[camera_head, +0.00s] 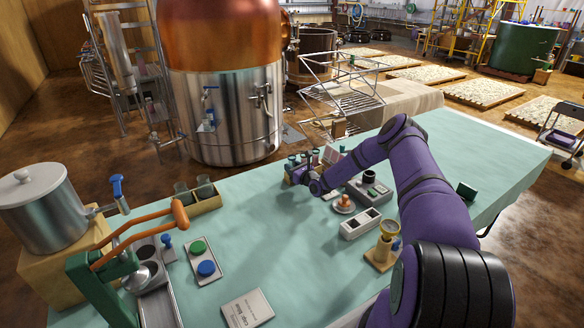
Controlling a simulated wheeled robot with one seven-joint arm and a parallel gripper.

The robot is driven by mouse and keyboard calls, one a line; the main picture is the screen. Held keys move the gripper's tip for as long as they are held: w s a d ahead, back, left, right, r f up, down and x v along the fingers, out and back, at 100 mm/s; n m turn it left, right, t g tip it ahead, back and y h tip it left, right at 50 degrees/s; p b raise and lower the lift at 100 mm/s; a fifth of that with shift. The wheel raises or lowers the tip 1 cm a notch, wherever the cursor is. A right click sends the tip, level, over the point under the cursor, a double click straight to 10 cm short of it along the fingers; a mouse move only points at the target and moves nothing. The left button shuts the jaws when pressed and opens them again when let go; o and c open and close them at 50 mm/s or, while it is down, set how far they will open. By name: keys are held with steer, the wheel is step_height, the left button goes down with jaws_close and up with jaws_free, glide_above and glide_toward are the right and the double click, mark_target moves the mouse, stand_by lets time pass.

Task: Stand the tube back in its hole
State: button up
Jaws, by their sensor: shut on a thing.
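Several small teal-capped tubes (292,158) stand at the rack, close behind the gripper. The rack's holes are too small and too covered to make out, so I cannot tell which one is empty or whether the held tube touches the rack.
Right of the gripper are a white block with dark openings (361,223), an orange-knobbed dish (344,204) and a grey device (370,189). A brass-topped stand (383,246) is nearer. A wooden box with jars (200,197) stands left. The table's middle is clear.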

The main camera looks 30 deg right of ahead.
steer(key=shift+f, duration=0.35)
steer(key=o, duration=1.1)
